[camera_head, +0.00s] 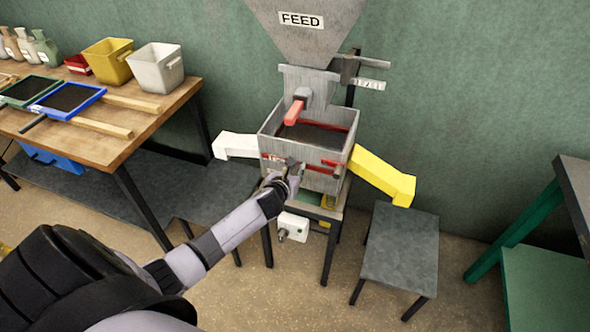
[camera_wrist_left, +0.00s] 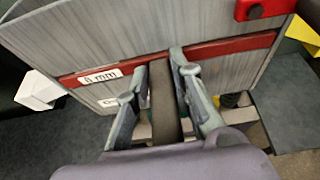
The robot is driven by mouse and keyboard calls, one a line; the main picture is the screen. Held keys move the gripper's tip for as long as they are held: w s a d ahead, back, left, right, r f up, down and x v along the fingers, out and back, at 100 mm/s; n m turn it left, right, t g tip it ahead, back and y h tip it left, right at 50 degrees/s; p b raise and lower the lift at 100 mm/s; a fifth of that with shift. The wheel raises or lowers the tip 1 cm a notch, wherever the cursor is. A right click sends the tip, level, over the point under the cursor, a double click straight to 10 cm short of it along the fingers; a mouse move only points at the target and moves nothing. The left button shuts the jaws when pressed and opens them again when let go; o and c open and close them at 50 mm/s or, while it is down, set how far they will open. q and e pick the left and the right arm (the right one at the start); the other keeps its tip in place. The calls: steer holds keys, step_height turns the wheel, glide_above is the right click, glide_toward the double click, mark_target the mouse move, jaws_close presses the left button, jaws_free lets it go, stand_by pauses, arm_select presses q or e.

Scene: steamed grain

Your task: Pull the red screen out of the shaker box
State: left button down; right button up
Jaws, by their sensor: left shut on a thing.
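The shaker box (camera_head: 325,178) is a grey open-topped box on a stand below the feed hopper. The red screen (camera_head: 330,163) shows as a red strip across the box's front, with red edges also inside. In the left wrist view the red screen (camera_wrist_left: 235,47) sits in its slot beside a white "8 mm" label. A dark handle (camera_wrist_left: 163,100) sticks out from that strip. My left gripper (camera_head: 288,172) is at the box's front; in the left wrist view its fingers (camera_wrist_left: 156,78) are shut around the handle. They hide part of the strip. My right gripper is out of view.
A white chute (camera_head: 236,146) and a yellow chute (camera_head: 385,177) stick out from the box's sides. A low grey table (camera_head: 400,250) stands at right. A wooden bench (camera_head: 150,125) with blue and green screens and bins is at left. Open floor lies in front.

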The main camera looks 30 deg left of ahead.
arm_select(q)
steer(key=shift+r, duration=0.1)
steer(key=shift+s+d+r+p, duration=0.15)
steer(key=shift+s+p, duration=0.15)
steer(key=shift+s, duration=0.25)
steer(key=shift+s+d+p, duration=0.15)
steer(key=shift+s+p, duration=0.1)
steer(key=shift+s, duration=0.3)
steer(key=shift+s+d+p, duration=0.2)
steer(key=shift+s+p, duration=0.05)
steer(key=shift+s, duration=0.6)
steer(key=shift+s+d+p, duration=0.2)
steer(key=shift+s+p, duration=0.05)
steer(key=shift+s, duration=0.6)
steer(key=shift+s+d+p, duration=0.2)
steer(key=shift+s+p, duration=0.05)
steer(key=shift+s, duration=0.6)
steer(key=shift+s+d, duration=0.15)
steer(key=shift+s, duration=0.4)
steer(key=shift+s+d, duration=0.15)
steer(key=shift+s, duration=0.4)
steer(key=s+d, duration=0.2)
steer(key=s, duration=0.7)
steer(key=shift+s+d+p, duration=0.15)
steer(key=shift+s+p, duration=0.25)
